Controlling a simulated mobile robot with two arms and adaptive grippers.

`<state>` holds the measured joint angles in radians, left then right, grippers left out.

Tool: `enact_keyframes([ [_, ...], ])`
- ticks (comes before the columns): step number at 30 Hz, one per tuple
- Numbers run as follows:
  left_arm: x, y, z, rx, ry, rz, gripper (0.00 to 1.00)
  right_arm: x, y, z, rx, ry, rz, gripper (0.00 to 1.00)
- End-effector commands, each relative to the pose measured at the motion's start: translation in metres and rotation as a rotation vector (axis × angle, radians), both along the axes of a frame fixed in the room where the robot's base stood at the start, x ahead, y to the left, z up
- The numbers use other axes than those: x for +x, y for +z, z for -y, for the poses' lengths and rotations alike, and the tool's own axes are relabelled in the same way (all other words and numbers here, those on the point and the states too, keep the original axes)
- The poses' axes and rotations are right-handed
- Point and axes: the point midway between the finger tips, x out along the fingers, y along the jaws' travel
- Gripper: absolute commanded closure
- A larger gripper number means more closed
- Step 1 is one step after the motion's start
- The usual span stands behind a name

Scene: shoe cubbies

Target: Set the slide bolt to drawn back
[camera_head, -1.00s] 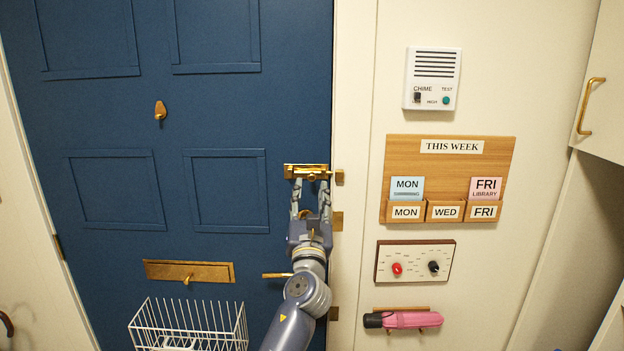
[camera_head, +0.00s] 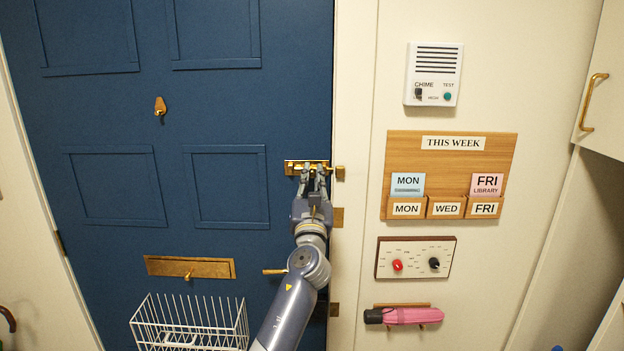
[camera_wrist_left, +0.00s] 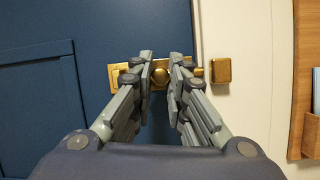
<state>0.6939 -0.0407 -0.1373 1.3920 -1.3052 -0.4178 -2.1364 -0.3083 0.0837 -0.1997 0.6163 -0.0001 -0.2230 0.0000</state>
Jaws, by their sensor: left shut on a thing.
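The brass slide bolt (camera_head: 293,167) is fixed level on the blue door near its right edge. Its brass keeper (camera_head: 340,173) sits on the white frame to the right. My left gripper (camera_head: 313,171) reaches up from below and is shut on the bolt's knob. In the left wrist view the round knob (camera_wrist_left: 160,76) shows between the fingertips. The fingers hide much of the bolt. My right gripper is not in view.
A brass lever handle (camera_head: 275,271) is left of my arm, with a mail slot (camera_head: 190,267) and white wire basket (camera_head: 190,325) farther left. On the right wall are a chime box (camera_head: 433,74), wooden week board (camera_head: 450,160), dial panel (camera_head: 415,258) and pink umbrella (camera_head: 408,316).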

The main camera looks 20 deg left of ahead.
Motion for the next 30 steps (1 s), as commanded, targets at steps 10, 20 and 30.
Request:
enact_keyframes([
  [10, -0.009, 0.003, -0.031, 0.006, 0.004, -0.002, 1.00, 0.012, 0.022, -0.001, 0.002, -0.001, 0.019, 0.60],
  [20, -0.010, 0.000, -0.035, 0.000, 0.005, 0.000, 0.79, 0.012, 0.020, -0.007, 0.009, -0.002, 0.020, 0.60],
  [30, -0.009, 0.000, -0.033, 0.001, 0.001, 0.000, 0.64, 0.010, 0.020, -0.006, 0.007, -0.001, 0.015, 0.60],
])
